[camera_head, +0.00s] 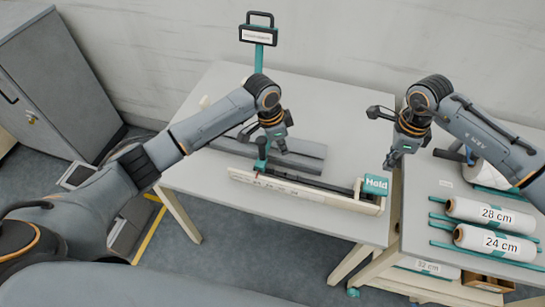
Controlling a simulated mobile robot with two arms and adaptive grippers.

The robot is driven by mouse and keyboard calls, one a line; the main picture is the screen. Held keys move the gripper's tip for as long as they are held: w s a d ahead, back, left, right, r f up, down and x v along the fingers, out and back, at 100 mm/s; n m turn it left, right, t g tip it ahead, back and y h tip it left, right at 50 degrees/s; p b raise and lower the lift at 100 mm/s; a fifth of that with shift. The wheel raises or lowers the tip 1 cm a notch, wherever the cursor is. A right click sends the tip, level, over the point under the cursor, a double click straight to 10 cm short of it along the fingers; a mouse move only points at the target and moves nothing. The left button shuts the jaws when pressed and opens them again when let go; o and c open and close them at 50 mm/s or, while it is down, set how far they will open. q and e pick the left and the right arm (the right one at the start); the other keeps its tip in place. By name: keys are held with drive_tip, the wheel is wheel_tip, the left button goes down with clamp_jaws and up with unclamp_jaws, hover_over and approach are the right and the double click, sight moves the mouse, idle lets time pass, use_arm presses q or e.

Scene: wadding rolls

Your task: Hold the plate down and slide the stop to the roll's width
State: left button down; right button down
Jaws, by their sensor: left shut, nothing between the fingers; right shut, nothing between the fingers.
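A long grey plate (309,162) lies on the table behind a pale measuring rail (300,192). A teal upright piece with a dark knob (261,157), which looks like the stop, stands at the left part of the rail. A teal sign reading "Hold" (376,185) is at the rail's right end. My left gripper (283,150) is shut and empty, pointing down over the plate, right of the teal piece; I cannot tell if it touches. My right gripper (391,164) is shut and empty, above the right end near the sign. My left gripper and forearm hide part of the plate.
Rolls marked 28 cm (492,214) and 24 cm (495,242) lie on the right table; another white roll (484,175) is behind them. A 32 cm roll (426,267) lies lower down. A teal post with a label box (258,35) stands behind. The table's back (320,105) is clear.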

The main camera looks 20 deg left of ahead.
wheel_tip(320, 180, up, 8)
drive_tip(key=p, duration=0.7)
drive_tip(key=shift+f, duration=0.1)
idle(0.4)
